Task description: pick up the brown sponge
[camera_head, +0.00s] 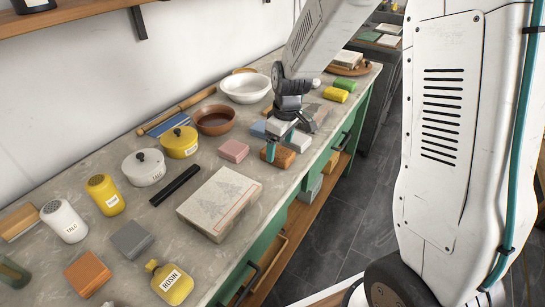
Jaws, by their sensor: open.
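An orange-brown block (283,159), which looks like the brown sponge, lies on the counter below my gripper (279,145). My gripper points down with its teal-tipped fingers apart and nothing held between them. The fingers hide part of the block. I cannot tell whether they touch it or hover just above. A second orange-brown block (87,274) lies at the near left of the counter, far from my gripper.
Close by are a pink block (233,151), a grey-pink block (298,141), a blue block (258,129) and a brown bowl (214,120). A white bowl (246,88) stands behind. The counter's (205,262) front edge is close to the block.

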